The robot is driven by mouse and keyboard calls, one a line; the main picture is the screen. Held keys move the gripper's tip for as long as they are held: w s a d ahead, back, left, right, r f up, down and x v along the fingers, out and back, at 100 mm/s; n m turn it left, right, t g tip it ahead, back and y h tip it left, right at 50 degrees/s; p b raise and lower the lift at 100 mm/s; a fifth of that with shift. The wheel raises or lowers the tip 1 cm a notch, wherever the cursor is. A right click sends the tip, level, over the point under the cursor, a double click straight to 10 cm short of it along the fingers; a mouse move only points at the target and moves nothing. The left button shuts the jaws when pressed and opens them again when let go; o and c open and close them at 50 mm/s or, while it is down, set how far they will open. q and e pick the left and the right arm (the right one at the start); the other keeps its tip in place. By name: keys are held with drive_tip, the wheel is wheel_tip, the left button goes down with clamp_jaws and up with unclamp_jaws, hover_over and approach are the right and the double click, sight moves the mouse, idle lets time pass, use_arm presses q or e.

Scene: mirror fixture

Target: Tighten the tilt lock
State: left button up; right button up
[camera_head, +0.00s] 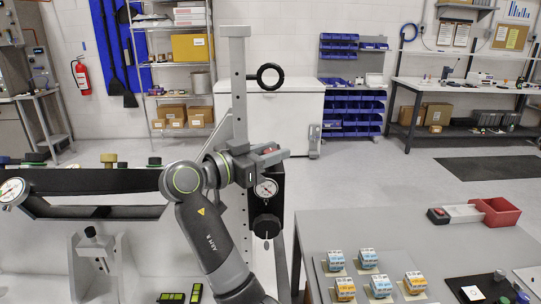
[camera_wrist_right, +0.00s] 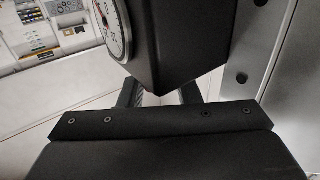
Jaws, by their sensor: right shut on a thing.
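The mirror fixture has an upright grey post (camera_head: 238,80) with holes and a black ring handle. A black housing (camera_head: 278,190) on the post carries a round white dial gauge (camera_head: 266,188), with a black knob (camera_head: 267,226) below it. My right gripper (camera_head: 270,156) is at the top of this housing, just above the dial, shut on what appears to be the tilt lock. The held part is mostly hidden by the jaws. In the right wrist view the housing (camera_wrist_right: 180,45) covers the fingertips, and the dial (camera_wrist_right: 114,25) shows at its left. My left gripper is out of view.
A dark beam (camera_head: 90,181) with another dial gauge (camera_head: 13,192) runs to the left of the post. A grey table (camera_head: 400,236) at right holds several small terminal blocks and a red bin (camera_head: 496,211). Open floor lies behind.

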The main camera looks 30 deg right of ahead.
idle(0.3)
drive_tip(key=o, duration=1)
drive_tip(key=shift+d, duration=0.15)
drive_tip(key=shift+c, duration=0.2)
drive_tip(key=a+b, duration=0.7)
drive_tip(key=a, duration=1)
drive_tip(key=shift+s+a, duration=0.25)
drive_tip(key=shift+s, duration=0.2)
drive_tip(key=shift+f, duration=0.1)
